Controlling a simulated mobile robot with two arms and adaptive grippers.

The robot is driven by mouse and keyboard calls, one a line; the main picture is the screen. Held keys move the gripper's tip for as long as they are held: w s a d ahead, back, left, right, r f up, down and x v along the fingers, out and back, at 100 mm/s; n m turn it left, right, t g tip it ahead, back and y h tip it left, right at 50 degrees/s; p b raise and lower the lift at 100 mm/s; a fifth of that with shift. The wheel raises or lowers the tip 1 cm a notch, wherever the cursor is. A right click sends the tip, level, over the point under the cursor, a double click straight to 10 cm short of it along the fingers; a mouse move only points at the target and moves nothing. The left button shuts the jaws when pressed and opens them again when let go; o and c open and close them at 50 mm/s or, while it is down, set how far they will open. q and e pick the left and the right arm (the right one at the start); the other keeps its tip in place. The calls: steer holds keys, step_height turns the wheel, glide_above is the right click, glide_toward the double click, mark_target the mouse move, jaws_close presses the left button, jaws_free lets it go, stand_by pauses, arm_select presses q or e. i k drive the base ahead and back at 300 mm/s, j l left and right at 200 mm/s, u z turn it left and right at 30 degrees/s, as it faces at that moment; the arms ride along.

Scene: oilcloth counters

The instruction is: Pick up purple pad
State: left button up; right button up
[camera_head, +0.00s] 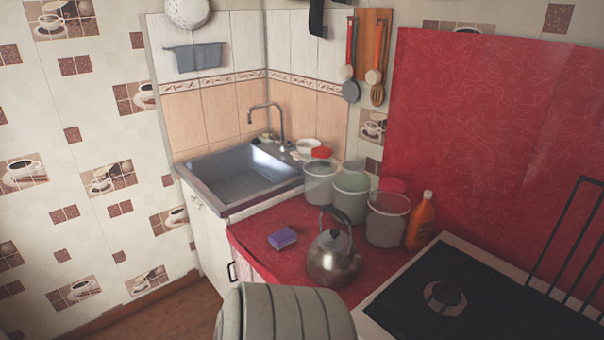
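The purple pad (283,238) is a small block lying on the red oilcloth counter (262,226). It sits to the left of a metal kettle (334,257) with a dark handle, with a small gap between them. Nothing covers the pad in the head view. A grey ribbed part at the bottom centre looks like mine. Neither of my grippers shows in this view.
A metal sink (238,178) is set in the corner behind the pad. Several lidded containers (387,219) and an orange bottle (421,220) stand behind the kettle. A stove (440,296) is at the right. The counter left of the pad is clear.

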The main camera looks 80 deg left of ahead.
mark_target(285, 237)
steer(key=u, duration=2.75)
steer(key=z, duration=1.5)
steer(key=u, duration=1.5)
steer(key=j+z, duration=0.1)
steer(key=z, duration=0.85)
steer(key=i+j+z, duration=0.15)
steer(key=j+z, duration=0.25)
steer(key=j, duration=0.35)
steer(key=i+j+z, duration=0.1)
steer(key=j+z, duration=0.35)
steer(key=j, duration=0.3)
steer(key=j+z, duration=0.4)
steer(key=j, duration=0.3)
steer(key=k, duration=0.05)
